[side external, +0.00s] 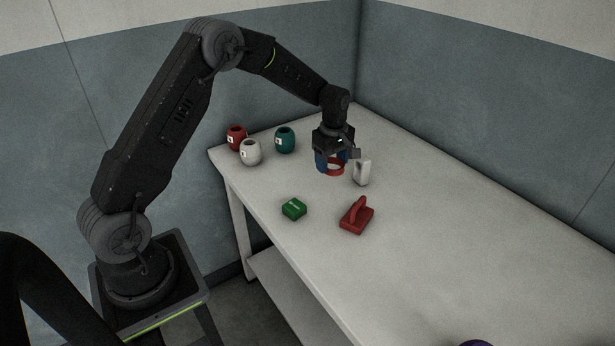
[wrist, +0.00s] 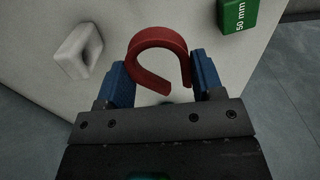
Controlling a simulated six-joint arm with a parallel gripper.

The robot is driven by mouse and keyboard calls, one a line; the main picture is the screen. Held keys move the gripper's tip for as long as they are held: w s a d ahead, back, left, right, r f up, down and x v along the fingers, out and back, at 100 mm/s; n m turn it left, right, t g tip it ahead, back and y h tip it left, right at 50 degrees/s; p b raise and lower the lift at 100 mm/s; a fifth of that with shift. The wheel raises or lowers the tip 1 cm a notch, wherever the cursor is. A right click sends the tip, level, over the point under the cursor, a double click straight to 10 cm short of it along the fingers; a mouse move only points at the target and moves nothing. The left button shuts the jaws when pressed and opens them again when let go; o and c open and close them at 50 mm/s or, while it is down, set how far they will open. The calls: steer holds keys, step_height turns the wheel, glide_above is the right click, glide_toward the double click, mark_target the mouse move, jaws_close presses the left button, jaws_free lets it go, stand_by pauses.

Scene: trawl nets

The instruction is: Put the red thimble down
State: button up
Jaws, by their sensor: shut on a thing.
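The red thimble (side external: 336,169) is a horseshoe-shaped loop. In the wrist view the red thimble (wrist: 157,39) lies between the two blue fingers, its rounded end pointing away from the palm. My gripper (side external: 331,163) points down over the far part of the table and is shut on the thimble. In the wrist view, the fingers of my gripper (wrist: 160,72) flank its legs. The thimble is low over the table top; I cannot tell whether it touches.
A white loop-like piece (side external: 362,173) stands close to the right of my gripper. Red (side external: 237,138), white (side external: 251,153) and teal (side external: 285,141) jars stand at the left. A green block (side external: 293,209) and a red handled block (side external: 357,216) lie nearer.

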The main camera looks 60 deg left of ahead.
steer(key=s+a+n, duration=0.2)
steer(key=s+a, duration=0.2)
steer(key=a, duration=0.6)
steer(key=s+a+n, duration=0.3)
steer(key=s+a, duration=0.2)
steer(key=a, duration=0.5)
glide_above(306, 175)
step_height(306, 175, down, 7)
steer(key=shift+r, duration=0.1)
steer(key=shift+f, duration=2.05)
steer(key=shift+f, duration=0.1)
steer(key=o, duration=1)
steer(key=shift+c, duration=0.2)
